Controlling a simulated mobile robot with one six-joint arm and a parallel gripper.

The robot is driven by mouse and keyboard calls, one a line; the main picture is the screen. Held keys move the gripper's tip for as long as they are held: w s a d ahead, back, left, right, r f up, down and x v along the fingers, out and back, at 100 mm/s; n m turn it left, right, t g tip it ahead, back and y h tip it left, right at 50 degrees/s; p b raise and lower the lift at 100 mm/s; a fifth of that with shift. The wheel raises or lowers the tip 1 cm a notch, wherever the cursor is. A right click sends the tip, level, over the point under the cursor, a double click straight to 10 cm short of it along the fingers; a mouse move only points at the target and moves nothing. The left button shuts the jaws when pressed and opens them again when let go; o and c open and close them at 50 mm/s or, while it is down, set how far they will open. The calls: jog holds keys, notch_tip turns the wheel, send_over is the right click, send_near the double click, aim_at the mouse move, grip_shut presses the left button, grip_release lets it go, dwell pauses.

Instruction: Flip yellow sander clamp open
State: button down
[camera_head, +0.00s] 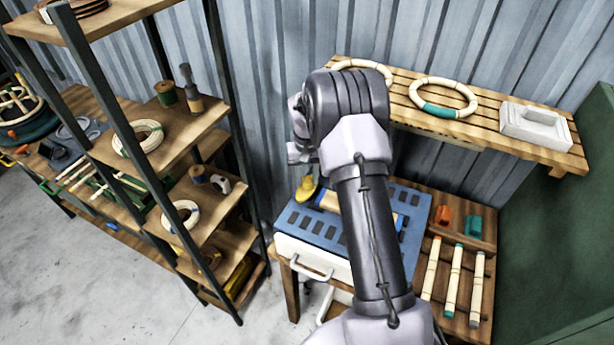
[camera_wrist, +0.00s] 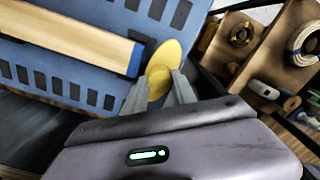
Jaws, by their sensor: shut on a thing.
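The yellow sander clamp (camera_wrist: 167,56) has a rounded yellow end and sits at the edge of the blue slotted top (camera_wrist: 60,58), close to one end of a pale wooden strip (camera_wrist: 65,33). My gripper (camera_wrist: 159,84) is shut on the clamp, with one grey finger on each side of it. In the head view the yellow clamp (camera_head: 306,189) shows at the left of the blue top (camera_head: 310,228), left of my arm. My arm hides much of the blue top there, and my fingertips are not clear in that view.
A dark-framed shelf (camera_head: 160,150) with coils and spools stands to the left. A slatted wall shelf (camera_head: 470,122) holds rattan rings and a white block (camera_head: 535,125). A wooden rack (camera_head: 475,262) with rattan pieces is at the right. Grey floor (camera_head: 50,250) is clear at lower left.

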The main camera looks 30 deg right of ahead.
aim_at(307, 181)
jog(key=shift+n, duration=0.3)
jog(key=c, duration=1)
grip_release()
jog(key=shift+r, duration=0.15)
notch_tip(307, 181, up, 17)
jog(key=p, duration=0.2)
jog(key=shift+r, duration=0.1)
